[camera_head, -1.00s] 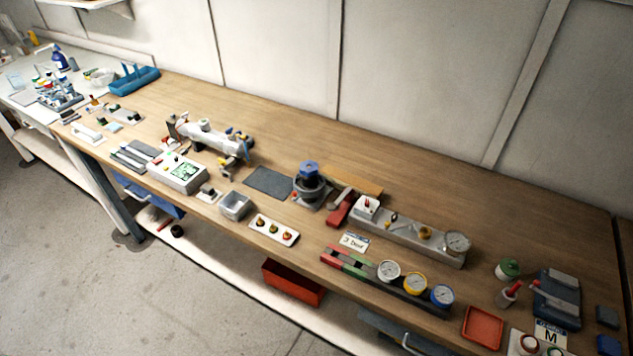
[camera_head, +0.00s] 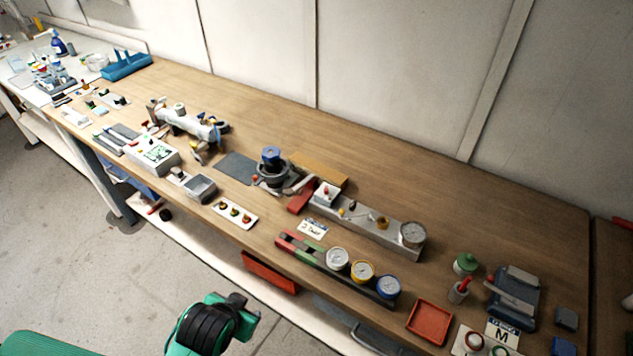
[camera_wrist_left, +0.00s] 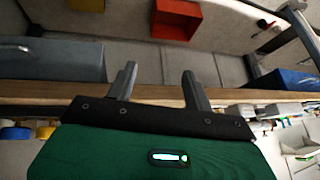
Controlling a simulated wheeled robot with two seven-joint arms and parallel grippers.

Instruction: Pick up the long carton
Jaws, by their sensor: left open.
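I cannot pick out a long carton for certain. A long orange-tan flat piece (camera_head: 318,172) lies on the bench behind the red block in the head view; I cannot tell whether it is a carton. My left arm shows at the bottom of the head view, in front of the bench, but its fingertips cannot be made out there. In the left wrist view my left gripper (camera_wrist_left: 160,82) is open, with nothing between its two fingers, near the bench's edge. My right gripper is not in view.
The long wooden bench (camera_head: 480,195) carries gauges, a metal manifold (camera_head: 365,229), a red tray (camera_head: 429,321) and several instruments. In the left wrist view, a red bin (camera_wrist_left: 177,19) and a grey drawer (camera_wrist_left: 50,60) lie beyond the bench's edge. The bench's back strip is clear.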

